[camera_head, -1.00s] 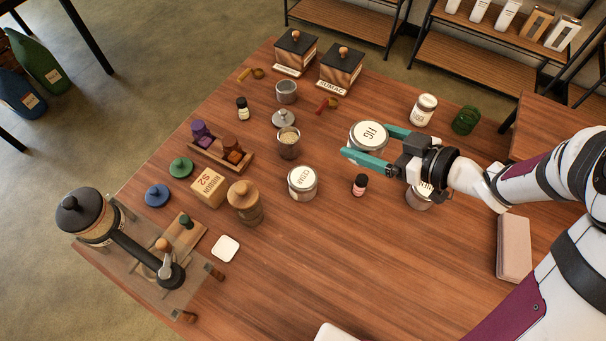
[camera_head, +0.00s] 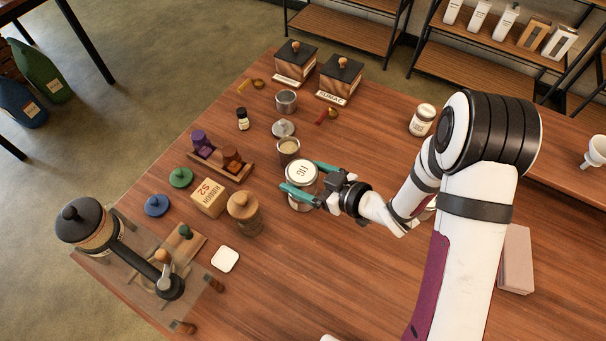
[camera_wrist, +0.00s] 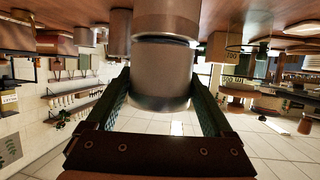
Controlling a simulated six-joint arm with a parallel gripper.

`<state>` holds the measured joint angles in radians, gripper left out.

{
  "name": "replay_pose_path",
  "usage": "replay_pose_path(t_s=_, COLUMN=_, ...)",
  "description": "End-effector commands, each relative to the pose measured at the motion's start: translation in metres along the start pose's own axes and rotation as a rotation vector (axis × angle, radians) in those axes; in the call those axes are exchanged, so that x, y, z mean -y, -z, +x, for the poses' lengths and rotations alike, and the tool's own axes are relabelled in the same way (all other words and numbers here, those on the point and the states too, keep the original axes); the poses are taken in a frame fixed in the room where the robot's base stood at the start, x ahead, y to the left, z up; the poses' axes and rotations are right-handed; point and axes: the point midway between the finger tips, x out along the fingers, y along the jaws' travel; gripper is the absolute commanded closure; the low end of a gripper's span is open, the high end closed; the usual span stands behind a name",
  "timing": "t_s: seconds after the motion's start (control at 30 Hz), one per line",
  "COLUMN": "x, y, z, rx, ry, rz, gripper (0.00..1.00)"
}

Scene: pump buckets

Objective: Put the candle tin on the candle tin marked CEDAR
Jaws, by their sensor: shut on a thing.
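The candle tin with a white FIG lid (camera_head: 301,171) is held between the teal fingers of my gripper (camera_head: 303,181). It is upright, right over the candle tin marked CEDAR (camera_head: 299,206), whose lid and label are hidden beneath it. The wrist view is upside down: the held metal tin (camera_wrist: 160,78) fills the middle between both fingers of my gripper (camera_wrist: 160,88). The CEDAR tin (camera_wrist: 166,22) is lined up with it on the table side. A thin dark line parts them; I cannot tell whether they touch.
A white-lidded jar (camera_head: 422,119) stands at the back right. The table front is mostly clear.

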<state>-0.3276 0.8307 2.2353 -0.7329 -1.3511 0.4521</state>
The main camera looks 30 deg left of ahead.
Motion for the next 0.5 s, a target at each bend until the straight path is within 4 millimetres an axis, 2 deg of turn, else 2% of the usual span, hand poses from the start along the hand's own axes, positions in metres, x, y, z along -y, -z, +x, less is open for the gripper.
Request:
replay_pose_path(t_s=0.17, x=0.0001, y=-0.0031, z=0.0011, rx=0.000, ry=0.001, rz=0.001, gripper=0.79)
replay_pose_path(t_s=0.2, x=0.0001, y=-0.0035, z=0.0012, rx=0.000, ry=0.001, rz=0.001, gripper=0.10)
replay_pose_path(t_s=0.23, x=0.0001, y=-0.0033, z=0.0011, rx=0.000, ry=0.001, rz=0.001, gripper=0.05)
replay_pose_path(t_s=0.27, x=0.0001, y=-0.0033, z=0.0011, rx=0.000, ry=0.001, rz=0.001, gripper=0.00)
replay_pose_path(t_s=0.5, x=-0.0001, y=-0.0022, z=0.0007, rx=0.000, ry=0.000, rz=0.001, gripper=0.00)
